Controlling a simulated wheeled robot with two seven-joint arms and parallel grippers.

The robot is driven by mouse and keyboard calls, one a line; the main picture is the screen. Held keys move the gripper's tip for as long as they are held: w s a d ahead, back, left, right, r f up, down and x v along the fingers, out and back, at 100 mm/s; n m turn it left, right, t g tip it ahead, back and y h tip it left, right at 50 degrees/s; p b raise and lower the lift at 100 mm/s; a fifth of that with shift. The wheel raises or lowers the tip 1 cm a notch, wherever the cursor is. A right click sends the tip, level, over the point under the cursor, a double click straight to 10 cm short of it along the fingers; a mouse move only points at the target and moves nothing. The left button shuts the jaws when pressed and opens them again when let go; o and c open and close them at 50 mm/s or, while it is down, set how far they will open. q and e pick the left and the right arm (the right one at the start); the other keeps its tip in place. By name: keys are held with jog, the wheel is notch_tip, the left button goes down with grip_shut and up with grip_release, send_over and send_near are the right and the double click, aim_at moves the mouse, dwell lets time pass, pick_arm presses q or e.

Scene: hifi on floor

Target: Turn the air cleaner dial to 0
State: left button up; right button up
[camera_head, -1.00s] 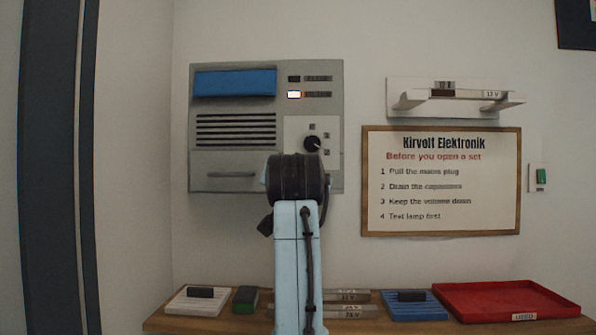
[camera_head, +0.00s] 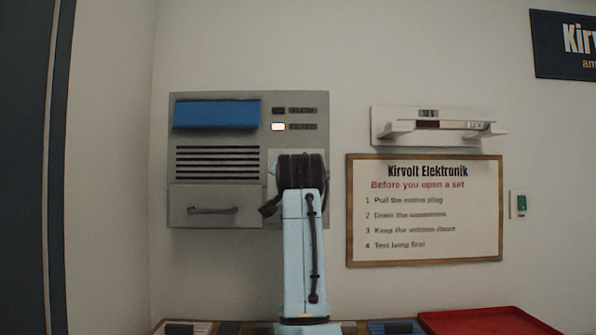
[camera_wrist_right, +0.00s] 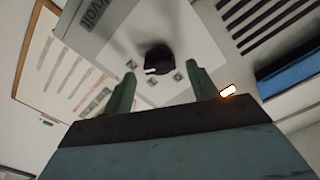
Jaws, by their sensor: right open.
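The air cleaner (camera_head: 184,215) is a grey wall unit with a blue panel, dark slots and a drawer handle. Its dial is hidden behind my right arm in the head view. In the right wrist view, the black dial (camera_wrist_right: 158,58) sits on a pale plate, its white pointer mark facing lower left in that picture. Small marks surround it, too blurred to read. My right gripper (camera_wrist_right: 161,72) is open, its two green fingers apart on either side of the dial in the picture, with nothing between them. I cannot tell whether they touch the plate. My left gripper is not in view.
One indicator lamp (camera_head: 278,127) on the unit is lit. A wall shelf (camera_head: 440,127) and a framed notice (camera_head: 425,210) are to its right, with a green switch (camera_head: 521,203) beyond. A red tray (camera_head: 490,322) lies below.

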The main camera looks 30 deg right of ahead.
jog(key=shift+w+d, duration=0.3)
jog(key=shift+w, duration=0.2)
jog(key=c, duration=1)
